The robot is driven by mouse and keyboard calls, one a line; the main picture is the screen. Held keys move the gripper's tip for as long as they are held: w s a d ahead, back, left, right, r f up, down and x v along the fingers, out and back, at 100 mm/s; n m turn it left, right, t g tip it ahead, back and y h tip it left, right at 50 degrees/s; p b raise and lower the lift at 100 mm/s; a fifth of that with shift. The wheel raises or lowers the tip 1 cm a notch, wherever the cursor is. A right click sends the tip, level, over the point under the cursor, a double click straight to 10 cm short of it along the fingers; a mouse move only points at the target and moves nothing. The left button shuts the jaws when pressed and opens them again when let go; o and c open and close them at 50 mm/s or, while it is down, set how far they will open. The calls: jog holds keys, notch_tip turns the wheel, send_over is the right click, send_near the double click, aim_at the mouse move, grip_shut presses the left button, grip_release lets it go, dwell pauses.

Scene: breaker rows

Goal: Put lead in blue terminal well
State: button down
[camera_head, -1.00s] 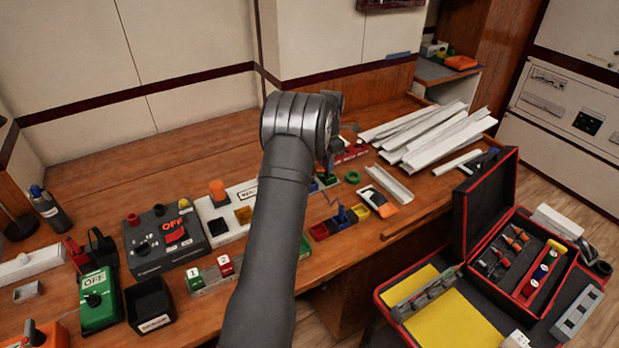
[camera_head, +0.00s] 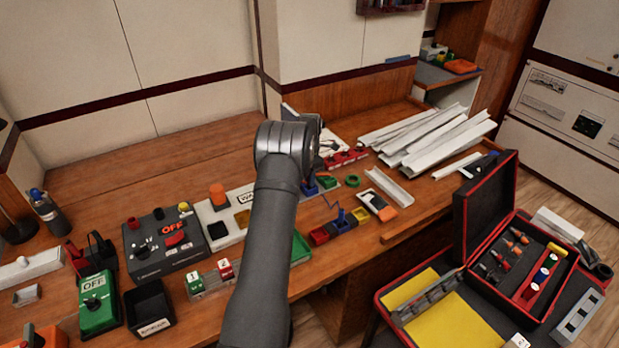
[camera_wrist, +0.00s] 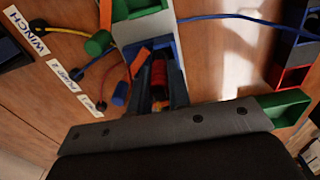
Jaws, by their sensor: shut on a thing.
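In the wrist view, my gripper (camera_wrist: 159,97) is shut on a small red ribbed piece (camera_wrist: 160,75), which seems to be a lead's end. Its fingers reach down at a blue-walled terminal well (camera_wrist: 152,44) on a pale strip. I cannot tell whether the piece is inside the well or just above it. An orange bit (camera_wrist: 139,61) shows beside the left finger. A green terminal (camera_wrist: 135,8) adjoins the blue one. In the head view, my arm hides the gripper; a blue terminal (camera_head: 311,188) and green terminal (camera_head: 327,181) show just right of the wrist.
Leads with a green plug (camera_wrist: 98,42) and blue plug (camera_wrist: 120,93) lie left, by labels including WINCH (camera_wrist: 26,29). A blue cable (camera_wrist: 240,17) crosses the wrist view's top right. Colored bins (camera_head: 320,235) and white trunking (camera_head: 435,135) lie right of my arm.

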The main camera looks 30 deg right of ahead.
jog(key=c, duration=1.3)
grip_release()
jog(key=shift+c, duration=0.2)
notch_tip(320, 180, up, 12)
notch_tip(320, 180, down, 12)
jog(key=shift+r, duration=0.1)
notch_tip(320, 180, up, 4)
jog(key=shift+d, duration=0.1)
jog(key=shift+s+d+r, duration=0.2)
jog(key=shift+s+r, duration=0.1)
jog(key=shift+s, duration=0.35)
